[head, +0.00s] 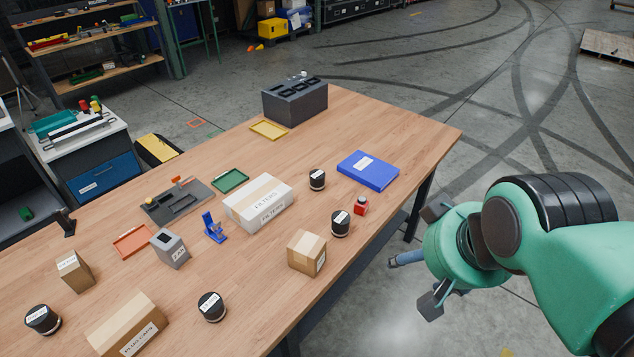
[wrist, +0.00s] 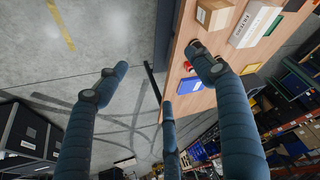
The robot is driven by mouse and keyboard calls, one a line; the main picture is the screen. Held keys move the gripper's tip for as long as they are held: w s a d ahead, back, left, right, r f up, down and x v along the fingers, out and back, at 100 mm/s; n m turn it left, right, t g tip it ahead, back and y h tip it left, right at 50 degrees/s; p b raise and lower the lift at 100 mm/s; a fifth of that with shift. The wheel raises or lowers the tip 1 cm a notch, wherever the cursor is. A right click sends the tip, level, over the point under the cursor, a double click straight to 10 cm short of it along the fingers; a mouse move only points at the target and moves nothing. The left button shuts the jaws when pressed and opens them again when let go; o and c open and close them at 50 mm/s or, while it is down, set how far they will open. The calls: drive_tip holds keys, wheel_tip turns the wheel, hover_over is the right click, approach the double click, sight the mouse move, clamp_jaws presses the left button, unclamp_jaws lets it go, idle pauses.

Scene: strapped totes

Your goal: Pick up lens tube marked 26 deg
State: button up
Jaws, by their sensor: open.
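Several black lens tubes with white labels stand on the wooden table (head: 395,118): one at the middle right (head: 317,181), one near the right edge (head: 340,224), one at the front (head: 211,308) and one at the front left (head: 43,321). Their labels are too small to read, so I cannot tell which is marked 26 deg. My gripper (head: 418,262) is off the table's right side, above the floor and apart from every tube. In the wrist view my gripper (wrist: 160,88) is open and empty, its blue-grey fingers spread.
A cardboard box (head: 302,262) and a red item (head: 361,206) stand close to the right-edge tube. A white filters box (head: 259,203), blue binder (head: 368,171), grey foam block (head: 294,103), blue stand (head: 213,229) and small trays share the table. The far right tabletop is clear.

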drive_tip(key=w+a+r+p, duration=0.1)
drive_tip(key=w+a+p, duration=0.15)
drive_tip(key=w, duration=1.25)
drive_tip(key=w+a+r+p, duration=0.1)
drive_tip(key=w+a+p, duration=0.15)
drive_tip(key=w, duration=1.25)
drive_tip(key=w+a+f+p, duration=0.2)
drive_tip(key=w+a+f, duration=0.2)
drive_tip(key=w+f, duration=0.5)
drive_tip(key=w+a+f+g+p, duration=0.1)
drive_tip(key=w+a+f, duration=0.3)
drive_tip(key=w+f, duration=0.5)
drive_tip(key=w+p, duration=0.1)
drive_tip(key=w, duration=0.4)
drive_tip(key=shift+a+f+n, duration=0.25)
drive_tip(key=shift+f+n, duration=0.15)
